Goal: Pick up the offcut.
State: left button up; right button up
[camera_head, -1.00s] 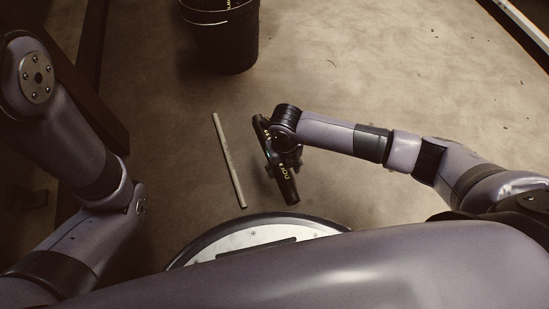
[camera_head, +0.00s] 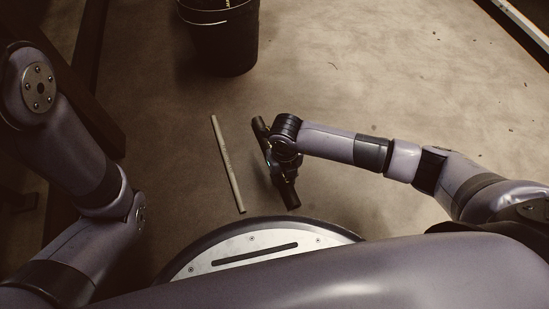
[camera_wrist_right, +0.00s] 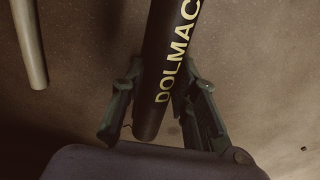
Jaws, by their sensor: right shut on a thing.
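The offcut (camera_head: 289,196) is a short black hose piece, shown in the middle of the head view. I cannot tell whether the offcut touches the floor. My left arm shows at the left, but its gripper is out of view.
A thin pale rod (camera_head: 228,165) lies on the floor just left of the offcut; the rod also shows at the wrist view's upper left (camera_wrist_right: 29,45). A black bucket (camera_head: 225,45) stands farther back. The floor at right is mostly clear.

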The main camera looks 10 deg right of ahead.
grip_shut()
jog(key=shift+r, duration=0.15)
